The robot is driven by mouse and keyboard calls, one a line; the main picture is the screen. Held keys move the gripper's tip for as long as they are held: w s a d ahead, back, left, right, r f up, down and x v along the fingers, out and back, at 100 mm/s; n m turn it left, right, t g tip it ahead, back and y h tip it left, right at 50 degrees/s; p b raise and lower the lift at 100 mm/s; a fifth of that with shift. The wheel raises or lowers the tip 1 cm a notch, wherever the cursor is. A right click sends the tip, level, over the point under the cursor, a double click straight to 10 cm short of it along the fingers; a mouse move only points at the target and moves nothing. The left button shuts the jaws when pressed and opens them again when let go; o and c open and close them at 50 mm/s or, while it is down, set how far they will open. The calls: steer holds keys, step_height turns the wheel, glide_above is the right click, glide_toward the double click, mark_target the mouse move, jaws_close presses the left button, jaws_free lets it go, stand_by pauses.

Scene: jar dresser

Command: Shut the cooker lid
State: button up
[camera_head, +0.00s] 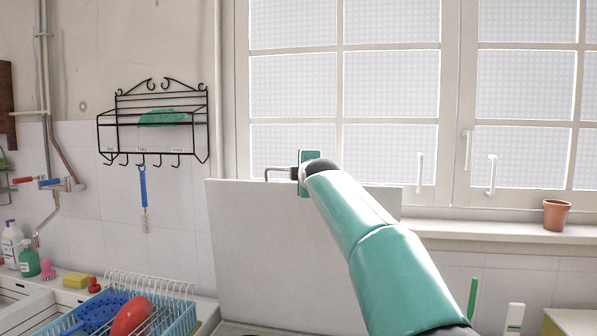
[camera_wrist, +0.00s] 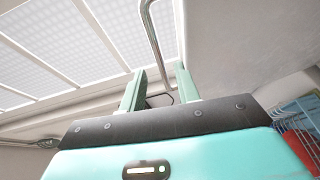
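The cooker lid (camera_head: 262,240) is a plain white panel standing upright in front of the window. Its right part is hidden behind my arm. A thin bent metal bar (camera_head: 280,170) shows at its top edge. My gripper (camera_head: 303,172) is at this top edge, beside the bar. In the wrist view, my gripper (camera_wrist: 159,86) has its two green fingers apart. The metal bar (camera_wrist: 153,38) runs down into the gap between them, with space around it. I cannot tell whether a finger touches it. The pale surface on the right looks like the lid (camera_wrist: 235,35).
A dish rack (camera_head: 178,322) with a red item and a blue colander stands at the lower left, next to the sink. A black wire shelf (camera_head: 153,125) hangs on the wall. A terracotta pot (camera_head: 556,215) stands on the right windowsill. Window handles (camera_head: 491,175) stick out behind.

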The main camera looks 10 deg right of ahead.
steer(key=shift+w+f, duration=0.2)
steer(key=shift+w, duration=2.8)
jaws_close()
